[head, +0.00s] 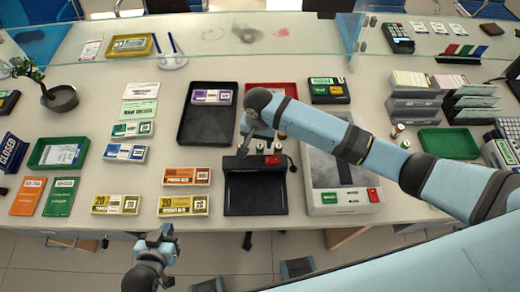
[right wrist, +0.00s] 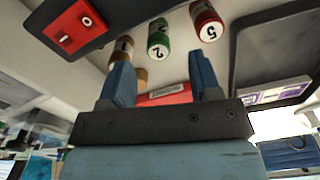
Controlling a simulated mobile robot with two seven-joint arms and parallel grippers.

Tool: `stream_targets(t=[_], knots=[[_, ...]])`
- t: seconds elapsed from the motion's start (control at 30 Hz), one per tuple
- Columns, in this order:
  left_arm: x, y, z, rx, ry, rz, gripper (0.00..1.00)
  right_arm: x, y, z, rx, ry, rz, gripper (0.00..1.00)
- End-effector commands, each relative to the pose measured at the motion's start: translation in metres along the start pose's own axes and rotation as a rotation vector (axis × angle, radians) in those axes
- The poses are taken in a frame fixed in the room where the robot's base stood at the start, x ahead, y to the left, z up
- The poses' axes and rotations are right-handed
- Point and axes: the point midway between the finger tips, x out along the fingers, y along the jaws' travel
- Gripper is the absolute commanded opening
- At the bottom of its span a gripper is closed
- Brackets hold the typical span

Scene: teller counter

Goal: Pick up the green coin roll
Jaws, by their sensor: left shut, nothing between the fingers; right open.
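The green coin roll (right wrist: 158,38), marked 2, stands on the counter in the right wrist view. It is between a brown-orange roll (right wrist: 122,48) marked 1 and a red roll (right wrist: 207,20) marked 5. My right gripper (right wrist: 158,62) is open and empty. Its two blue fingers point toward the rolls, with the green roll beyond the gap between them and apart from both. In the head view my right arm's end hangs above the counter's middle and partly hides the rolls. My left gripper (head: 165,238) is shut and empty in front of the counter's front edge.
A black machine (head: 255,195) with a red switch (right wrist: 75,27) stands close to the rolls. A black tray (head: 205,130) is to their left, a red tray (head: 285,88) behind, and a grey machine (head: 335,165) to the right. Banknote bundles (head: 183,205) lie at the front left.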

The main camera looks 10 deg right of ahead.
Motion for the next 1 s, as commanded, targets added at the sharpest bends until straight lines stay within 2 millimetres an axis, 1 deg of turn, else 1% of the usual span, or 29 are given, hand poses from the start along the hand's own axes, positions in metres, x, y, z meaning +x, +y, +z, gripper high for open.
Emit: stream_targets(t=[0.13,0.3,0.4,0.5,0.67,0.7,0.77,0.8,0.87,0.9,0.93,0.97,1.0], knots=[[-0.001,0.000,-0.004,0.001,0.004,0.000,0.00,0.013,0.001,-0.001,0.000,0.000,0.002,0.57],[-0.002,0.000,-0.007,0.001,0.008,0.000,0.00,0.039,0.003,-0.002,-0.001,-0.001,0.002,0.57],[-0.003,0.000,-0.009,0.001,0.010,0.000,0.00,0.049,0.003,-0.003,-0.001,-0.001,0.000,0.57],[-0.003,0.000,-0.009,0.001,0.011,0.000,0.00,0.053,0.003,-0.003,-0.001,0.000,0.000,0.57],[-0.003,0.000,-0.008,0.001,0.010,-0.001,0.00,0.053,0.003,-0.003,-0.001,0.000,0.000,0.57],[-0.002,0.000,-0.008,0.001,0.010,-0.001,0.00,0.053,0.003,-0.003,-0.001,0.000,0.000,0.55],[-0.002,-0.001,-0.008,0.001,0.009,-0.001,0.00,0.053,0.003,-0.003,-0.001,0.000,0.000,0.41],[-0.002,-0.001,-0.007,0.001,0.008,-0.001,0.00,0.053,0.003,-0.003,-0.001,0.000,0.000,0.32],[-0.002,-0.001,-0.006,0.001,0.007,-0.001,0.00,0.053,0.003,-0.003,-0.001,0.000,0.000,0.18],[-0.002,-0.001,-0.006,0.001,0.006,-0.001,0.00,0.053,0.003,-0.003,-0.001,0.000,0.000,0.09],[-0.002,-0.001,-0.006,0.001,0.005,-0.001,0.00,0.053,0.003,-0.003,-0.001,0.000,0.000,0.02],[-0.002,-0.001,-0.005,0.001,0.005,-0.001,0.00,0.053,0.003,-0.003,-0.001,0.000,0.000,0.00],[-0.002,-0.001,-0.005,0.001,0.004,-0.001,0.00,0.053,0.003,-0.003,-0.001,0.000,-0.001,0.00]])
